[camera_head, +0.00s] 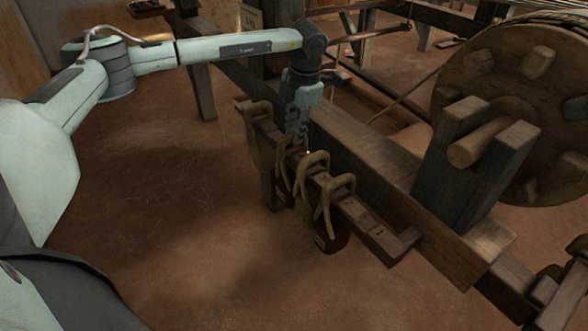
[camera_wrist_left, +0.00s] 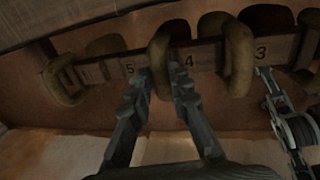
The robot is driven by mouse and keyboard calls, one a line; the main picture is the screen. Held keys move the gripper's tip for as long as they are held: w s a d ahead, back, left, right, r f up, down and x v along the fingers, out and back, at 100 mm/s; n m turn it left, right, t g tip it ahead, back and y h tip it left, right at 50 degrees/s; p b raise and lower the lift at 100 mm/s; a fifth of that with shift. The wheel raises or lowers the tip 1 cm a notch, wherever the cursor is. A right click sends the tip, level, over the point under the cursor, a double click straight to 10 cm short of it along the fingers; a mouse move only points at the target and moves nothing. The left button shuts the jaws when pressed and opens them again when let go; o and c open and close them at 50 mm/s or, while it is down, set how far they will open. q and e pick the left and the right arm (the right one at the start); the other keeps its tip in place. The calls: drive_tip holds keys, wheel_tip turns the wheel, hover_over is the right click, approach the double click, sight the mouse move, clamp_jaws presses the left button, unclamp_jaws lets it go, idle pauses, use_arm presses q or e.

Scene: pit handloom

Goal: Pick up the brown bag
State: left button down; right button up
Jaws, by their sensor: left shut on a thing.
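My left gripper (camera_head: 297,142) comes down from above onto a row of brown bags hung on a wooden rail by looped handles. In the left wrist view, its two fingers (camera_wrist_left: 160,86) are on either side of the thick handle of one brown bag (camera_wrist_left: 159,48), between labels 5 and 4. The gripper is shut on this handle. The bag still hangs at the rail, and its body is mostly hidden. Other brown bags hang on each side, one to the left (camera_head: 256,138) and one to the right (camera_head: 325,208).
The numbered rail (camera_head: 362,222) runs beside a heavy beam (camera_head: 350,140). A large wooden wheel (camera_head: 515,85) and post block (camera_head: 455,165) stand right. Floor at left is clear.

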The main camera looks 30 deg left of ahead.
use_arm(q)
drive_tip(key=shift+r, duration=0.2)
drive_tip(key=shift+r, duration=1.65)
drive_tip(key=s+a+b, duration=0.1)
drive_tip(key=s+a, duration=0.2)
drive_tip(key=s, duration=0.5)
drive_tip(key=s+a+b, duration=0.1)
drive_tip(key=s+a, duration=0.3)
drive_tip(key=s, duration=0.4)
drive_tip(key=shift+s, duration=0.3)
use_arm(e)
drive_tip(key=shift+t, duration=0.4)
drive_tip(key=v, duration=0.4)
drive_tip(key=shift+w+r, duration=0.25)
drive_tip(key=shift+r, duration=0.15)
use_arm(q)
drive_tip(key=shift+f, duration=0.1)
use_arm(e)
drive_tip(key=shift+w, duration=0.1)
